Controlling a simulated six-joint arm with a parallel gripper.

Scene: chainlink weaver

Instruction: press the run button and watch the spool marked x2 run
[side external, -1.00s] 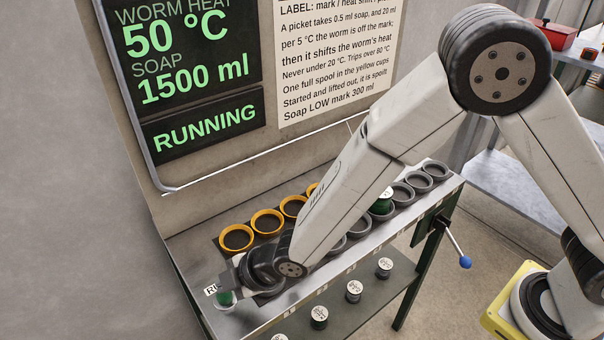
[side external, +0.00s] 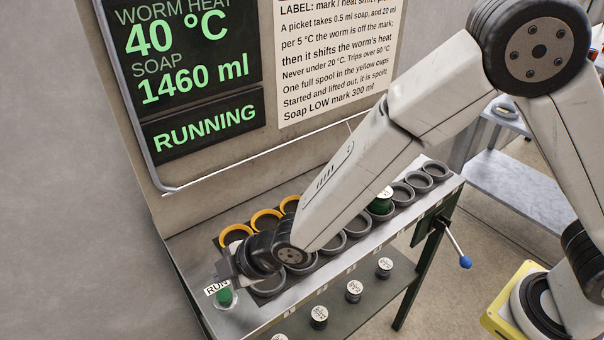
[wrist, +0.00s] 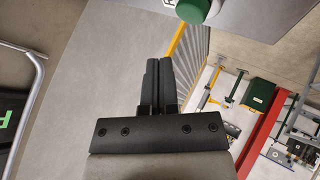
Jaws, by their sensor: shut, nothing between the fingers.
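The green run button (side external: 224,297) sits at the near left end of the machine's bench, beside a white RUN label (side external: 217,287). My gripper (side external: 226,268) is shut and empty, just above and behind the button and apart from it. The wrist view shows its closed fingers (wrist: 158,64) and the green button (wrist: 192,10) at the top edge. A green-sided spool (side external: 381,205) with a white top stands in a grey cup. Its mark is too small to read, so I cannot tell if it is x2. The screen (side external: 190,75) reads worm heat 40 °C, soap 1460 ml, RUNNING.
Yellow cups (side external: 266,221) line the back of the bench, grey cups (side external: 420,181) the front; my arm covers some. Several dark spools (side external: 353,291) stand on the lower shelf. A blue-knobbed lever (side external: 465,262) sticks out at the right end. A rule sheet (side external: 335,60) hangs beside the screen.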

